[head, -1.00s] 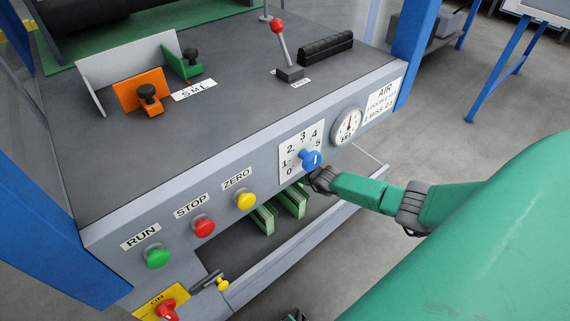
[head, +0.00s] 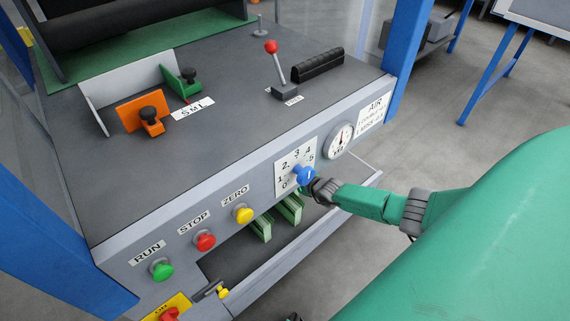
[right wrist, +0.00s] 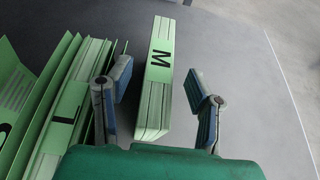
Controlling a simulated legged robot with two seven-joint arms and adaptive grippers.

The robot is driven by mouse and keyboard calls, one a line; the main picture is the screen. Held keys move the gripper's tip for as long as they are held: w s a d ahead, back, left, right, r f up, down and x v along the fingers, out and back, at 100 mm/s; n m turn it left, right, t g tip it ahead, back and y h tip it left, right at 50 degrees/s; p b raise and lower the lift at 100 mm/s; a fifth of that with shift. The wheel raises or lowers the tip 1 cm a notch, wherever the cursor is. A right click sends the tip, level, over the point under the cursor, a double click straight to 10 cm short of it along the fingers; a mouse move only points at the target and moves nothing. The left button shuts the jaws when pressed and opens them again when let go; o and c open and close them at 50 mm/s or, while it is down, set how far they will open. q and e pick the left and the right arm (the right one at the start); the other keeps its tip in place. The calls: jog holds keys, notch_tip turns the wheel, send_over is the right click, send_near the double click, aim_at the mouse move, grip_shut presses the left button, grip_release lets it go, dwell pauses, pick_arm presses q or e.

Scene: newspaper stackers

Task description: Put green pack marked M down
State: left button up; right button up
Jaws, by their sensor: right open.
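The green pack marked M (right wrist: 157,75) stands on a grey surface in the right wrist view, its black letter facing the camera. My right gripper (right wrist: 158,68) is open, with one finger on each side of the pack. A gap shows between the pack and each finger. In the head view my right forearm (head: 360,201) reaches to the machine's front panel below the blue knob, and the fingers are hidden there. Green packs (head: 262,228) show in the opening under the panel. I cannot tell which of them is M.
Other green packs, one marked L (right wrist: 68,112), stand close to the left finger. Grey surface to the right of the pack is clear. The panel carries a blue knob (head: 304,175), a yellow button (head: 243,215), a red button (head: 205,240) and a green button (head: 162,270).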

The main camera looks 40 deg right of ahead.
jog(key=p+v, duration=0.5)
jog(key=v, duration=0.3)
jog(key=shift+s+p, duration=0.15)
jog(key=shift+p, duration=0.25)
